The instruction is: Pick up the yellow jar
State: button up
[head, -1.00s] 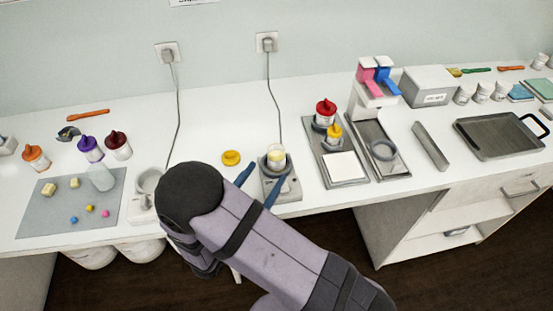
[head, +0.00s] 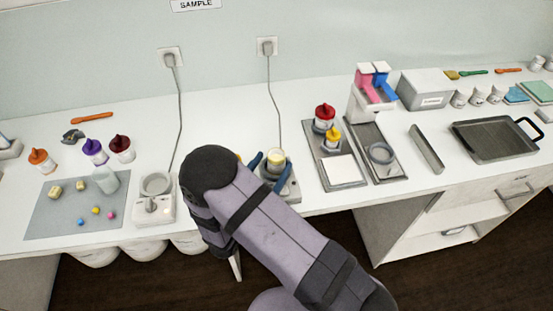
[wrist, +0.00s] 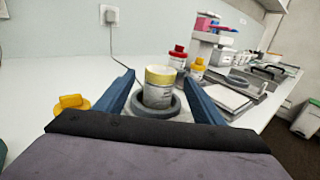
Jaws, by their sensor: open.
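A white jar with a pale yellow top (head: 276,157) stands upright in the round grey holder of a small machine (head: 291,188). In the wrist view the jar (wrist: 159,92) is between the blue fingers of my gripper (wrist: 162,100), which is open, with one finger on each side. I cannot tell whether either finger touches it. In the head view my gripper (head: 269,171) is partly hidden behind my arm. A loose yellow lid (wrist: 71,102) lies on the table left of the fingers. Another jar with a yellow cap (head: 333,141) stands on the tray to the right.
A red-capped jar (head: 324,117) stands on the same grey tray (head: 325,165). A second machine (head: 154,208) is left of my arm. A power cord (head: 274,95) runs behind the jar to the wall. Free table lies behind my gripper to the left.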

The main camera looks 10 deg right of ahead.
aim_at(273, 173)
jog(key=shift+x, duration=0.8)
jog(key=c, duration=1.2)
jog(key=shift+r, duration=0.15)
jog(key=shift+r+b, duration=0.85)
jog(key=shift+r, duration=3.95)
